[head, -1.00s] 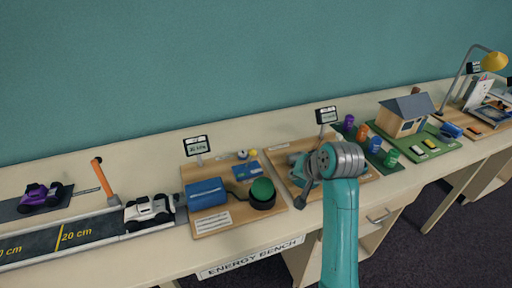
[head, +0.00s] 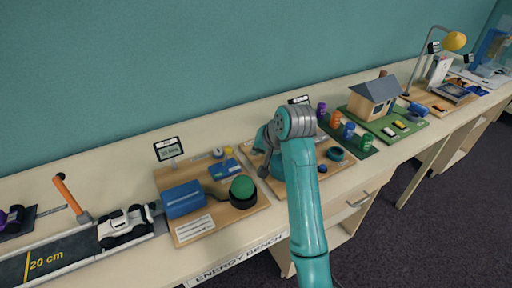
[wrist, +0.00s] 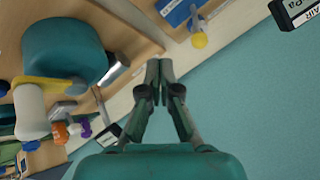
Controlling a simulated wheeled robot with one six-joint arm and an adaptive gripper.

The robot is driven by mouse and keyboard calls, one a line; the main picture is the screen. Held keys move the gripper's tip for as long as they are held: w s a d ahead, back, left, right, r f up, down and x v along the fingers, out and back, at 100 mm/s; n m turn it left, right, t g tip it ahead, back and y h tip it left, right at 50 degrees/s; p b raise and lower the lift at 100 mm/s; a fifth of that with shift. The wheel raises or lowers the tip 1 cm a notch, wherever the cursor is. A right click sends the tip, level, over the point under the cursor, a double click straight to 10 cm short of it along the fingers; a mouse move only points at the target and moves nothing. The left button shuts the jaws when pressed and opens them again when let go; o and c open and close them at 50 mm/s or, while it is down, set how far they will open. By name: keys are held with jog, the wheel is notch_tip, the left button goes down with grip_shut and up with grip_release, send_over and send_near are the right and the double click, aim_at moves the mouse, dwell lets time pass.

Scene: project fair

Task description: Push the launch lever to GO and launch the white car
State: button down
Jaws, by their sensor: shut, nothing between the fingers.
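The white car (head: 126,226) sits at the right end of the dark track (head: 62,257), left of the energy board. An orange-handled lever (head: 70,197) stands behind the track, just left of the car, with its handle tilted up and to the left. No GO marking is readable. My gripper (wrist: 159,66) is shut and empty in the wrist view, its fingertips together above the bench's back strip near the wall. In the head view my arm is over the middle boards, well right of the car and lever, and largely hides the gripper.
A board with a blue cylinder (head: 183,199) and a green dome (head: 242,187) stands between the car and my arm. A display (head: 168,149) rises behind it. A purple car (head: 11,219) is at the far left. A model house (head: 375,98) stands right.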

aim_at(226, 157)
jog(key=x, duration=0.6)
jog(key=shift+w+a+f, duration=0.15)
jog(key=shift+f, duration=0.1)
jog(key=shift+w+a+r, duration=0.1)
jog(key=shift+a+r, duration=0.05)
jog(key=shift+a, duration=0.45)
jog(key=shift+w+a+r, duration=0.1)
jog(key=shift+a+r, duration=0.1)
jog(key=shift+a, duration=0.45)
jog(key=shift+w+a+r, duration=0.1)
jog(key=shift+w+a, duration=0.05)
jog(key=shift+a, duration=0.45)
